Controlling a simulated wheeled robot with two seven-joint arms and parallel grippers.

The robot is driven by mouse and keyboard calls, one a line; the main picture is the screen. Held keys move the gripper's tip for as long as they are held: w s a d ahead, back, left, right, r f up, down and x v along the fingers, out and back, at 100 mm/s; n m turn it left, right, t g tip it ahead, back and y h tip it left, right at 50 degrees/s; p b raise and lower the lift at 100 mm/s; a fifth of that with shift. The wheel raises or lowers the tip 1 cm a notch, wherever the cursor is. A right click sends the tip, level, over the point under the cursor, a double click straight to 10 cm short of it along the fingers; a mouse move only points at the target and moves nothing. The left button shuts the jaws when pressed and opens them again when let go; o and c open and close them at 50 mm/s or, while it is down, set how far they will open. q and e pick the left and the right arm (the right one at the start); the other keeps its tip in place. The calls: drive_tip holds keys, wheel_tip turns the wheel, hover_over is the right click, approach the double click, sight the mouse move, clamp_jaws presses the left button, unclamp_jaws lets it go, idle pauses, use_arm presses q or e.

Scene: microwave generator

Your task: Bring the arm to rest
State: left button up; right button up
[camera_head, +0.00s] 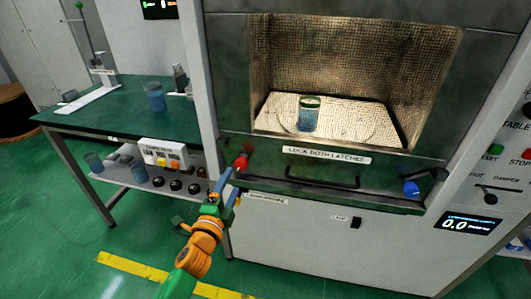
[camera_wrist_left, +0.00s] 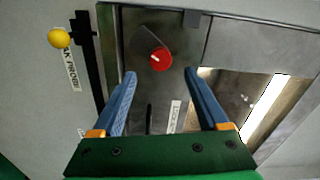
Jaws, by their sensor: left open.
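My left arm (camera_head: 200,245), orange and green, reaches up from the bottom of the head view. Its left gripper (camera_head: 232,182) is open, with two blue fingers, at the lower left corner of the microwave cabinet's front. The red latch knob (camera_head: 241,162) is just beyond the fingertips. In the left wrist view the red knob (camera_wrist_left: 161,59) shows ahead of and between the open fingers (camera_wrist_left: 160,76), with nothing held. I cannot tell the exact gap to the knob. My right gripper is out of view.
The cabinet chamber (camera_head: 355,70) stands open to view, with a lidded jar (camera_head: 310,114) on its plate. A dark handle (camera_head: 322,178) and blue knob (camera_head: 410,187) are along the lower front. A green-topped bench (camera_head: 115,112) stands left. A yellow knob (camera_wrist_left: 59,38) sticks out nearby.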

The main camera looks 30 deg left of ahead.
use_arm(q)
drive_tip(key=s+d+f+n+g+h+p, duration=0.1)
drive_tip(key=s+d+f+n+g, duration=0.2)
drive_tip(key=f, duration=0.6)
drive_tip(key=s+d+f+n+g+h+p, duration=0.1)
drive_tip(key=s+f+g, duration=0.2)
drive_tip(key=s+f, duration=0.45)
drive_tip(key=s+d+f+n+g+h+p, duration=0.1)
drive_tip(key=s+d+f+n+g, duration=0.15)
drive_tip(key=f, duration=0.75)
drive_tip(key=s+d+f+n+g, duration=0.1)
drive_tip(key=s+d+f+g, duration=0.1)
drive_tip(key=s, duration=0.6)
drive_tip(key=s+d+f+n+g+h+p, duration=0.1)
drive_tip(key=s+f+n+g, duration=0.1)
drive_tip(key=s+f, duration=0.3)
drive_tip(key=s+d+f+n+g, duration=0.1)
drive_tip(key=s+d+f+g, duration=0.1)
drive_tip(key=s, duration=0.9)
drive_tip(key=shift+d+f+g+p, duration=0.35)
drive_tip(key=shift+f+g, duration=0.35)
drive_tip(key=shift+g, duration=0.25)
drive_tip(key=shift+w+n, duration=0.1)
drive_tip(key=shift+n, duration=0.15)
